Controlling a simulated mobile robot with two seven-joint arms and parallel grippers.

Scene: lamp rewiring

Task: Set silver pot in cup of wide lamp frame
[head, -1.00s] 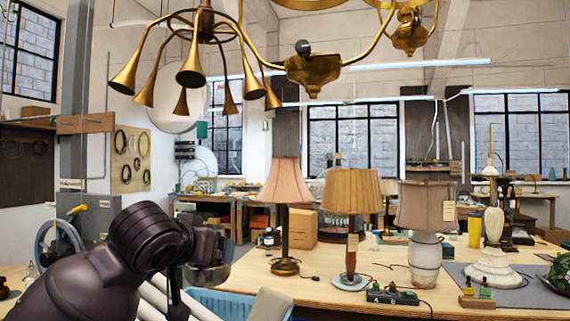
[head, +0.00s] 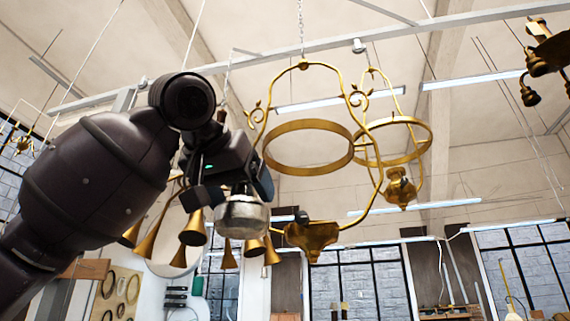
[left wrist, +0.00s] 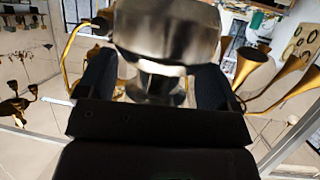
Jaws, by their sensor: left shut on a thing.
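The silver pot (head: 241,217), a rounded metal bowl shape, is in my left gripper (head: 236,188). The left gripper is shut on its upper end, and the pot hangs below the fingers in the head view. In the left wrist view the pot (left wrist: 165,35) fills the top middle, between the dark fingers of the gripper (left wrist: 155,82). The nearer, larger-looking brass lamp frame (head: 308,125) hangs from a chain, with a wide ring and a brass cup (head: 312,236) at its bottom. The pot is left of this cup and slightly higher in the picture; depth is unclear. My right gripper is out of view.
A second brass frame (head: 402,121) with its own cup (head: 400,188) hangs behind and right. A chandelier with several brass horns (head: 193,229) hangs near the pot, partly hidden by my arm. Another brass fixture (head: 550,52) hangs at upper right.

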